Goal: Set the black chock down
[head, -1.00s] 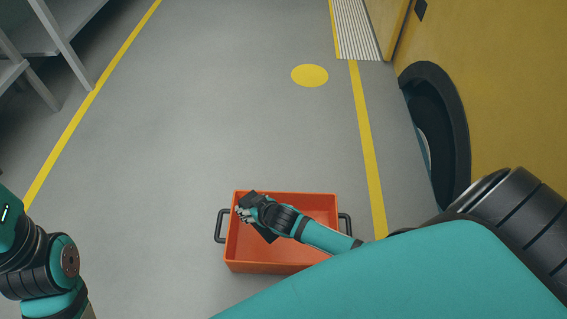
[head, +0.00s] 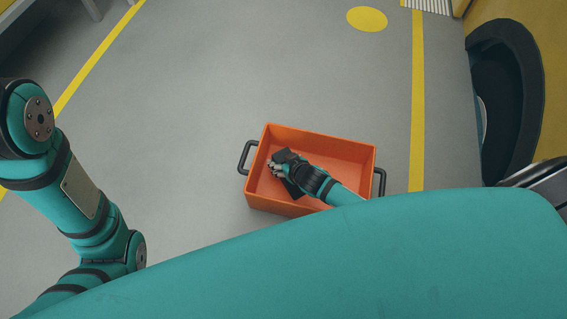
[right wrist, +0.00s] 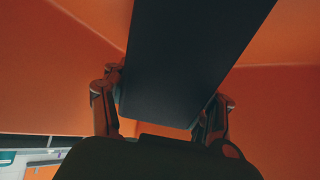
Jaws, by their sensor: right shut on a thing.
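The black chock (head: 293,188) is at the left part of the orange crate (head: 345,149), in the head view. My right gripper (head: 278,170) is shut on it, with the hand over the crate's inside. In the right wrist view the chock (right wrist: 190,60) is a dark slab between the two fingers (right wrist: 160,110), with orange crate walls around it. I cannot tell whether the chock touches the crate floor. My left arm shows at the left of the head view, but its gripper is out of the picture.
The crate stands on grey floor with black handles at both ends. A yellow line (head: 417,100) runs to its right, beside a dark wheel arch (head: 510,100) in a yellow body. A yellow disc (head: 367,19) marks the floor farther off. Floor left of the crate is clear.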

